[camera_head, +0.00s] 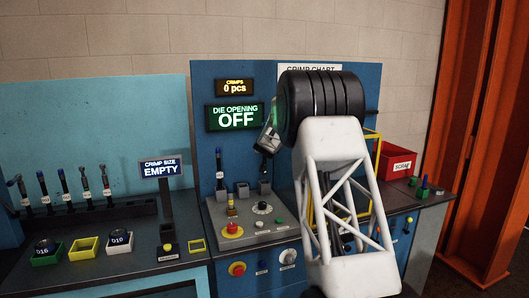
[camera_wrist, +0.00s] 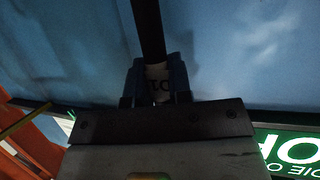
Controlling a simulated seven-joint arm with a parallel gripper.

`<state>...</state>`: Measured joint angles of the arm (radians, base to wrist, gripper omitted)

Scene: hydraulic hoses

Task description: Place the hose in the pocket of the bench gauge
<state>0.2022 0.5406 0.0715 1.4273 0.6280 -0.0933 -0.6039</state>
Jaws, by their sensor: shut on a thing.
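My gripper (camera_head: 268,142) is in front of the blue machine panel, partly hidden by my arm in the head view. In the wrist view my gripper (camera_wrist: 158,82) has its two blue fingers shut on a black hose (camera_wrist: 148,30) at a white tag with dark print.
Several tagged hoses stand in a rack (camera_head: 95,213) at left. Green, yellow (camera_head: 84,249) and white trays lie before it. Another hose (camera_head: 219,168) stands at the machine, whose die display (camera_head: 235,117) reads "OFF". A red scrap bin (camera_head: 395,161) is at right.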

